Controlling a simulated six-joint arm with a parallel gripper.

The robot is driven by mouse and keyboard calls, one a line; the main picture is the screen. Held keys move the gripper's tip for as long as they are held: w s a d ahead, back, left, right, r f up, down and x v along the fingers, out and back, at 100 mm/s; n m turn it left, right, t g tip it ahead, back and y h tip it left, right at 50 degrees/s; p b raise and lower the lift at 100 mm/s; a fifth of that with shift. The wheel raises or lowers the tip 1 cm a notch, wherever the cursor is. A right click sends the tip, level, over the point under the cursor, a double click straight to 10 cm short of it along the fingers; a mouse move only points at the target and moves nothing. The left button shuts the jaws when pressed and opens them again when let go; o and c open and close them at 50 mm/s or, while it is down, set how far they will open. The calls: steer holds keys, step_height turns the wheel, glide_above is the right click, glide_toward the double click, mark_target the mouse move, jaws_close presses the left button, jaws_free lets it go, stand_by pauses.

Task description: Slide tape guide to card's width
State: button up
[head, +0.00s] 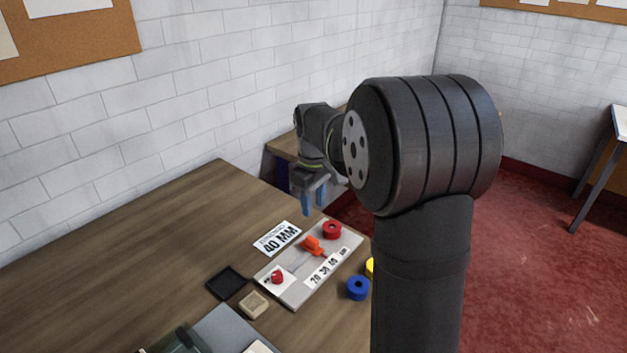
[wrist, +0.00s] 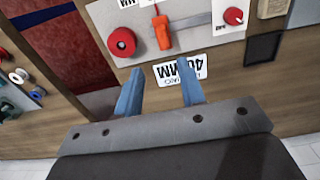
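The card (head: 277,239) reads 40 MM and lies flat on the table beside the grey guide plate (head: 293,296). It shows upside down in the wrist view (wrist: 184,71). The orange tape guide (head: 313,245) sits on the plate's slot, its thin pointer toward the number strip (head: 326,268). I cannot tell exactly which mark it meets. The guide also shows in the wrist view (wrist: 162,33). A red knob (head: 277,277) is at the slot's near end. My gripper (head: 314,206) is open and empty, fingers down, above the table behind the plate; in the wrist view (wrist: 160,67) its fingers are apart, short of the guide.
A red tape roll (head: 332,230) stands on the plate's far end, close to the guide. A blue roll (head: 358,288) and a partly hidden yellow roll (head: 370,266) lie right of the plate. A black tray (head: 225,282) and beige block (head: 254,304) are left. The table's left is clear.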

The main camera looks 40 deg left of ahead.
step_height(320, 180, up, 6)
steer(key=r, duration=0.1)
glide_above(312, 238)
steer(key=shift+w+f, duration=0.2)
steer(key=shift+f, duration=0.05)
steer(key=shift+f, duration=0.1)
step_height(312, 238, down, 17)
steer(key=shift+s+f, duration=0.15)
steer(key=shift+f, duration=0.05)
steer(key=shift+s, duration=0.1)
stand_by(0.5)
steer(key=o, duration=1.2)
steer(key=shift+r, duration=0.1)
steer(key=shift+o, duration=1)
step_height(312, 238, up, 16)
steer(key=shift+a+r, duration=0.15)
steer(key=shift+a, duration=0.1)
step_height(312, 238, down, 10)
steer(key=shift+r, duration=0.2)
